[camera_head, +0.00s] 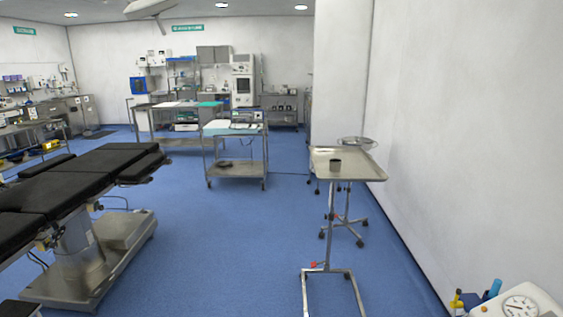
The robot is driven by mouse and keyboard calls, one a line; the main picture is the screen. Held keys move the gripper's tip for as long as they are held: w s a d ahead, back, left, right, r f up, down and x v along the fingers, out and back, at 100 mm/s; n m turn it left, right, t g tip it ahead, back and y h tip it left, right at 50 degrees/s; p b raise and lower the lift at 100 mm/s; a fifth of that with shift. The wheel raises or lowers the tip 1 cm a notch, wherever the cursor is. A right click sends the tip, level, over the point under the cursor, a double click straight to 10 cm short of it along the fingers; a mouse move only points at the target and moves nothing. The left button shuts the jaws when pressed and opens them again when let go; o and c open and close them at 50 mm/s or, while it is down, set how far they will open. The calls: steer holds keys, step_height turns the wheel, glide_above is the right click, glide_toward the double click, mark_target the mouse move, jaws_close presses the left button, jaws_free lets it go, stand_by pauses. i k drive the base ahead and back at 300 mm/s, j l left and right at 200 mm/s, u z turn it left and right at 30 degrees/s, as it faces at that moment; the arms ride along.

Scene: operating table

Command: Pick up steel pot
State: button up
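A small dark grey metal pot (335,165) stands upright on a steel instrument tray stand (358,172), right of the middle of the head view. It is on the left half of the tray top, with bare tray around it. It is small in the picture, so its details are hard to tell. My gripper is not in view, and nothing touches the pot.
A black-padded operating table (75,188) fills the left. A round basin stand (357,143) is just behind the tray stand. A white wall is close on the right. A steel trolley (237,165) stands further back. Blue floor (215,240) between is clear.

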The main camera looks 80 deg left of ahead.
mark_target(335, 164)
steer(key=u, duration=1.8)
steer(key=i+j+z, duration=0.1)
steer(key=i+j, duration=0.25)
steer(key=i, duration=0.2)
steer(key=i+j+z, duration=0.1)
steer(key=i+j, duration=0.3)
steer(key=i, duration=0.15)
